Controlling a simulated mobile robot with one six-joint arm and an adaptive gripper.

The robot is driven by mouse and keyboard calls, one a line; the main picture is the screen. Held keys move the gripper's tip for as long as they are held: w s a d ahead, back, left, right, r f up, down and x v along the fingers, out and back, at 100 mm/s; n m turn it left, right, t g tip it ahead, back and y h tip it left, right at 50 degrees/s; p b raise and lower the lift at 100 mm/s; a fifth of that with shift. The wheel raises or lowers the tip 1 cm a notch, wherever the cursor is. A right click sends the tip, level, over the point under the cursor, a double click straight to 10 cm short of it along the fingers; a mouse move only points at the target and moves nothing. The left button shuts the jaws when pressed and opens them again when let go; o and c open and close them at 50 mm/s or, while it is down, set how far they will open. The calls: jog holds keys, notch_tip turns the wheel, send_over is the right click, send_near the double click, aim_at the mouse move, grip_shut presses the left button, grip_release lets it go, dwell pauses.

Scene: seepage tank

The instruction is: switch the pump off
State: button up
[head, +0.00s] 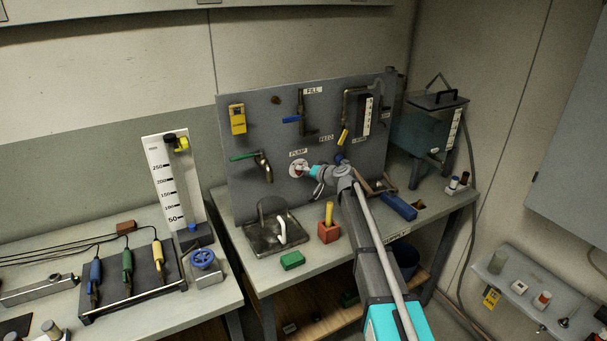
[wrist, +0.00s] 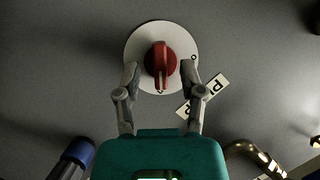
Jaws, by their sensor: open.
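The pump switch is a red knob (wrist: 160,64) on a round white dial (wrist: 145,38), mounted on the grey panel. Its raised ridge runs up and down in the wrist view. The dial also shows in the head view (head: 296,165), under a "PUMP" label (head: 298,153). My gripper (wrist: 160,72) is open, with one finger on each side of the knob. Gaps show between the fingers and the knob. In the head view my gripper (head: 306,170) is right at the dial and partly covers it.
A green-handled tap (head: 255,158) is left of the dial, above a metal sink (head: 262,240). A blue-handled valve (head: 292,119) is above. A red block with a yellow peg (head: 328,229) and a green block (head: 292,260) stand on the bench. A tank (head: 425,130) is right.

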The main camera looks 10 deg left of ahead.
jog(key=shift+w+a, duration=0.15)
jog(key=shift+c, duration=0.2)
grip_shut()
